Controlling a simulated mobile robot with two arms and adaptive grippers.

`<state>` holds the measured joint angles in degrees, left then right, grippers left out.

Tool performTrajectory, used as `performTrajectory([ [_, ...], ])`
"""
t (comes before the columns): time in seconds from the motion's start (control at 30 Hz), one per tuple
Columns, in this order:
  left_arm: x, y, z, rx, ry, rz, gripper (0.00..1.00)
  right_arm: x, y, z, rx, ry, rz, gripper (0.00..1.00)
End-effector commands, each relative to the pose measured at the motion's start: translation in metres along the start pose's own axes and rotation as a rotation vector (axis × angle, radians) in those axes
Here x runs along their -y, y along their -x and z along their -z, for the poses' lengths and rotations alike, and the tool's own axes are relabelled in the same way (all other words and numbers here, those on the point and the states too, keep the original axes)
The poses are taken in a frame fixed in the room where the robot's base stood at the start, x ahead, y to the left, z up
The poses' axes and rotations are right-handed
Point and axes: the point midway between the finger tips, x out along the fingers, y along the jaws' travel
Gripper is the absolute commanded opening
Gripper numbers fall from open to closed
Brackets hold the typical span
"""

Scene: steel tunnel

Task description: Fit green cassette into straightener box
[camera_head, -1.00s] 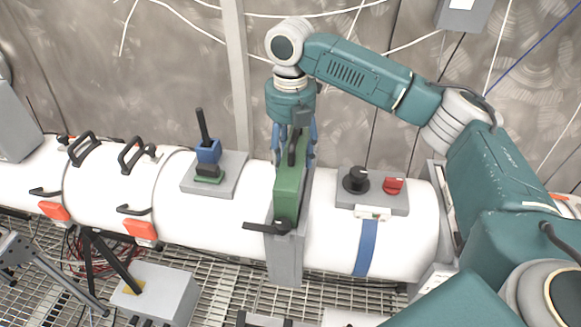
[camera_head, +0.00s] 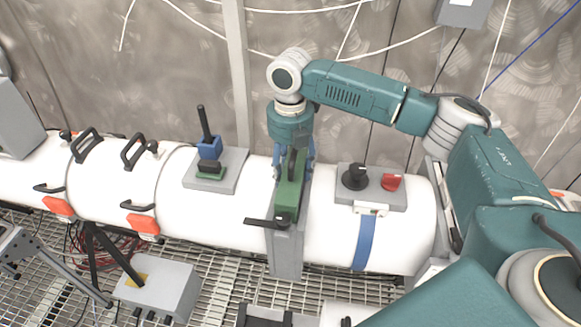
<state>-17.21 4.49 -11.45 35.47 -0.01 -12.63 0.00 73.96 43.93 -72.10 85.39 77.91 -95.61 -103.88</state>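The green cassette (camera_head: 288,200) stands upright in the top of the grey straightener box (camera_head: 287,257), which straddles the white pipe. Only the upper part of the cassette shows; the rest is hidden inside the box. A black handle sits on its top. My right gripper (camera_head: 293,162) points down over the cassette's far end, its blue fingers on either side of the handle, and appears shut on it. The finger contact is partly hidden. A black lever (camera_head: 267,222) lies across the box's near end, pointing left. My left gripper is not in view.
On the pipe (camera_head: 235,228), a grey plate (camera_head: 230,178) with a blue block and black lever stands left of the box. A grey panel (camera_head: 378,204) with a black knob and red switch (camera_head: 392,182) stands right. My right arm covers the right side.

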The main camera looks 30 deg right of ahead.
Motion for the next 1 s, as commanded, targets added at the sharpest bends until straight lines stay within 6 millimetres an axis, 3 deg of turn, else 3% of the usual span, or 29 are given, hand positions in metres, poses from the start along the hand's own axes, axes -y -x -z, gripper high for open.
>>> performTrajectory([
  [0.33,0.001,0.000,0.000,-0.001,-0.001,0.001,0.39,0.000,-0.009,0.001,-0.002,0.000,0.002,0.00],
  [0.37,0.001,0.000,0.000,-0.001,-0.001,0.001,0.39,0.001,-0.012,0.002,-0.005,0.000,0.005,0.61],
  [0.43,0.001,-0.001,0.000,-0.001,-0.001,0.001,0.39,0.002,-0.013,0.002,-0.007,0.000,0.007,0.74],
  [0.8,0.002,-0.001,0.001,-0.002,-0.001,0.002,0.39,0.002,-0.012,0.003,-0.008,0.002,0.010,0.74],
  [1.0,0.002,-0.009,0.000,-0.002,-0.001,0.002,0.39,0.000,0.009,0.001,-0.003,0.002,0.003,0.74],
])
